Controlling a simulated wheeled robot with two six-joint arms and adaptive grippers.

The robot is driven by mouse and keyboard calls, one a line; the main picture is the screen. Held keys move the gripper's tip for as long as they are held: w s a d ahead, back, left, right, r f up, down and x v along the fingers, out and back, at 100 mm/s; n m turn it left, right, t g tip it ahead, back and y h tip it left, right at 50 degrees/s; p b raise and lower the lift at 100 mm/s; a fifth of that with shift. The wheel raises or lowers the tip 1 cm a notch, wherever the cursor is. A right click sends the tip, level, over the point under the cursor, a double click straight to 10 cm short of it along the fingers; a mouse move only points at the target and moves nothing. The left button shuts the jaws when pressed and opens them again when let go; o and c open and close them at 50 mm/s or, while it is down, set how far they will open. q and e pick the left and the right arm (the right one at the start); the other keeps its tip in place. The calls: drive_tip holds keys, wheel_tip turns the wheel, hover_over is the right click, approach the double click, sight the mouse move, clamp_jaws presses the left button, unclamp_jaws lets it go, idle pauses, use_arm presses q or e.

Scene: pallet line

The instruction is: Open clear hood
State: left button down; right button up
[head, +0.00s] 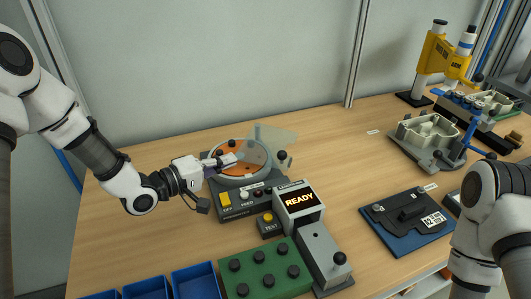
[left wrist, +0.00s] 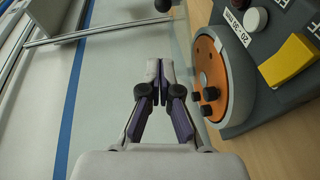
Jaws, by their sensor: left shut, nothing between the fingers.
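The clear hood (head: 275,138) is a pale see-through panel that stands tilted up at the back right of a round grey bowl with an orange disc (head: 229,169). A dark round knob (head: 282,155) shows by its lower right. My left gripper (head: 234,159) is shut and empty, over the bowl's back part in the head view; I cannot tell whether it touches the hood. In the left wrist view its fingertips (left wrist: 160,66) are together, with the orange disc (left wrist: 209,75) to their right. The hood is not clear there. My right gripper is out of view.
A control box with a yellow switch (head: 225,198) sits in front of the bowl. Blue bins (head: 196,281) are at the front left.

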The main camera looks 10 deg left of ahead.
sight(280, 153)
use_arm(q)
drive_tip(key=x, duration=0.3)
drive_tip(key=d+p+x, duration=0.1)
drive_tip(key=x, duration=0.2)
drive_tip(key=s+x, duration=0.1)
drive_tip(key=x, duration=0.2)
drive_tip(key=shift+w+d+f+p, duration=0.2)
drive_tip(key=shift+w+d+p, duration=0.05)
drive_tip(key=shift+d+p, duration=0.15)
drive_tip(key=shift+w+d+f, duration=0.1)
drive_tip(key=shift+d+f, duration=0.1)
drive_tip(key=shift+d, duration=0.35)
drive_tip(key=w+d, duration=0.1)
drive_tip(key=d, duration=0.1)
drive_tip(key=w+d, duration=0.1)
drive_tip(key=d, duration=0.1)
drive_tip(key=shift+w+d+p, duration=0.2)
drive_tip(key=shift+d+p, duration=0.05)
drive_tip(key=shift+p, duration=0.1)
drive_tip(key=shift+a, duration=0.2)
drive_tip(key=shift+r, duration=0.1)
